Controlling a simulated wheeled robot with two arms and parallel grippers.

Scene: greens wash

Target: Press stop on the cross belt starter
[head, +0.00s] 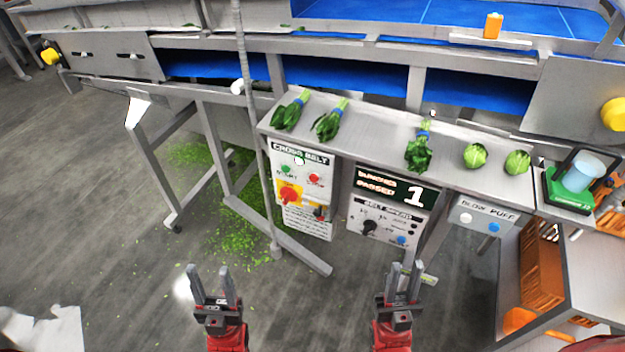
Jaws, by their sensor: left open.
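The cross belt starter (305,222) is a white panel labelled "CROSS BELT", hanging below the steel ledge left of centre. It has a green start button (286,169) at upper left and a red stop button (314,180) to its right. My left gripper (209,272) is open and empty, below and left of the panel in the picture. My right gripper (405,268) is empty with its fingers apart, below and right of the panel. Neither gripper touches anything.
Leafy bunches (287,112) and round green heads (476,155) lie on the ledge (380,132). Right of the starter are a belt speed panel (382,222) and a blow puff box (481,216). A grey upright pole (255,150) stands left of the starter. Green scraps (235,215) litter the floor.

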